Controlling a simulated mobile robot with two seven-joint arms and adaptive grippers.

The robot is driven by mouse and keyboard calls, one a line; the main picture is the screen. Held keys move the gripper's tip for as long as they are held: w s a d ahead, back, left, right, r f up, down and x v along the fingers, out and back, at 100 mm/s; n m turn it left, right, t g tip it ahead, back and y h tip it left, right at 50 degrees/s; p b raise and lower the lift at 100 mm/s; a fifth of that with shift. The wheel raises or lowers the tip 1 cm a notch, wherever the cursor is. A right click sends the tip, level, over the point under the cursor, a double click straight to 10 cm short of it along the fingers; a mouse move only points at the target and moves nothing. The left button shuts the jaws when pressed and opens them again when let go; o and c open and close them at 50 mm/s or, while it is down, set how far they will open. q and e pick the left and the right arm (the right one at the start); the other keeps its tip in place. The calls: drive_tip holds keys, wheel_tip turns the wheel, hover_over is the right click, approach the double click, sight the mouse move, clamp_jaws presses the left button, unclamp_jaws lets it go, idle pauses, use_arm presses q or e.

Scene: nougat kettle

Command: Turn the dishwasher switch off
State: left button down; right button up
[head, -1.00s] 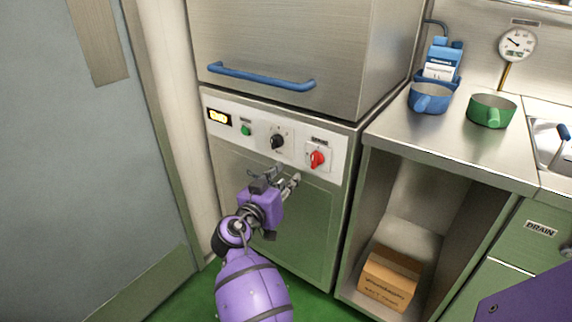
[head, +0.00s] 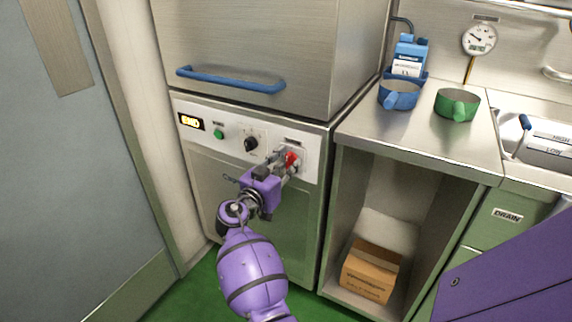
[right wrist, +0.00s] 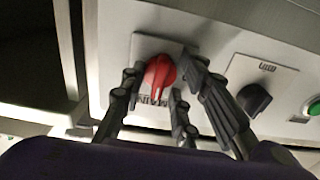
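The red switch (head: 291,158) sits at the right end of the dishwasher's control panel (head: 229,139). It shows partly behind my right fingers in the head view. In the right wrist view the red switch (right wrist: 160,75) is on a pale plate, with a white mark on its handle. My right gripper (head: 283,162) is at the panel, and its fingers (right wrist: 162,72) are open on either side of the switch. A small gap shows beside the handle; I cannot tell whether any finger touches it. My left gripper is not in view.
Left of the switch are a black knob (head: 251,143), a green button (head: 219,134) and a lit display (head: 191,121). A blue door handle (head: 231,80) juts out above. A steel counter (head: 420,145) with blue and green pans stands to the right.

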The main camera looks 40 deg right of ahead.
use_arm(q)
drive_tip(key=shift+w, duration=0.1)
use_arm(e)
clamp_jaws()
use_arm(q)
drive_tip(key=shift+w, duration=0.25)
